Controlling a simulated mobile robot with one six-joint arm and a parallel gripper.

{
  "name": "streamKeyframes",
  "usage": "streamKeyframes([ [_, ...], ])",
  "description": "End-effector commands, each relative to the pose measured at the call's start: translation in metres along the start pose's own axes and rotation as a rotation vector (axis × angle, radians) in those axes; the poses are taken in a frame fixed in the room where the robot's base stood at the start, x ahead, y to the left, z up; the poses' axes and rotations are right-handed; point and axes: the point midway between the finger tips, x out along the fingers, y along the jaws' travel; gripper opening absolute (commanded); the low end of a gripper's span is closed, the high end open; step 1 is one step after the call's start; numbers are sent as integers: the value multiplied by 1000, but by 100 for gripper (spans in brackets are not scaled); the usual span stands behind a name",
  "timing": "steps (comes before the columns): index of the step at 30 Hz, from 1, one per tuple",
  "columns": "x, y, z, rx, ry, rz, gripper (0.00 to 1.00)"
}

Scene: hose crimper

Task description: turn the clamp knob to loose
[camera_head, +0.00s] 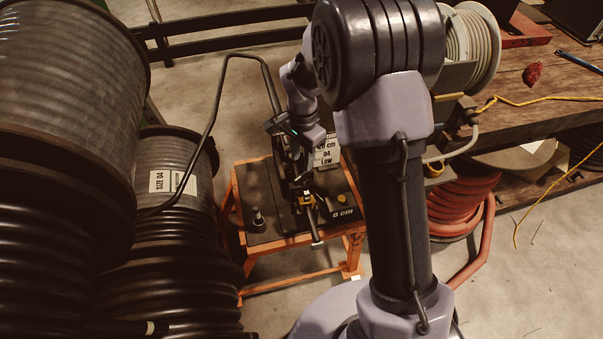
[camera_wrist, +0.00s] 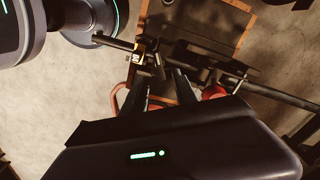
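The hose crimper (camera_head: 288,184) is a dark machine with a lever on an orange-framed stand (camera_head: 236,200) in the middle of the head view. My gripper (camera_wrist: 160,75) points down at the machine. In the wrist view its two dark fingers are apart, with dark machine parts beyond and between their tips. A red rounded part (camera_wrist: 213,91) shows beside the right finger. I cannot tell for sure which part is the clamp knob, or whether a finger touches it. In the head view my fingertips are lost among the dark parts.
Large black hose reels (camera_head: 70,100) crowd the left. A black hose (camera_head: 212,110) arches from there to the machine. A wooden bench (camera_head: 545,85) with a cable spool (camera_head: 472,45) stands right, above red coiled hose (camera_head: 460,205). Open floor (camera_head: 520,270) lies at the lower right.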

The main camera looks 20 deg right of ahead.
Motion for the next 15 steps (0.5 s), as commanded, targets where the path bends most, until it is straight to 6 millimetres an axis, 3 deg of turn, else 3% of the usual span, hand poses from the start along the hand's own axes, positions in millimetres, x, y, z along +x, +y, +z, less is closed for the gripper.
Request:
streamKeyframes([
  [1, 19, 1, 0, 0, -1, 3, 35],
  [6, 54, 0, 0, -1, -1, 1, 35],
  [10, 67, 0, 0, -1, 0, 0, 35],
  [15, 69, 0, 0, -1, 1, -2, 35],
])
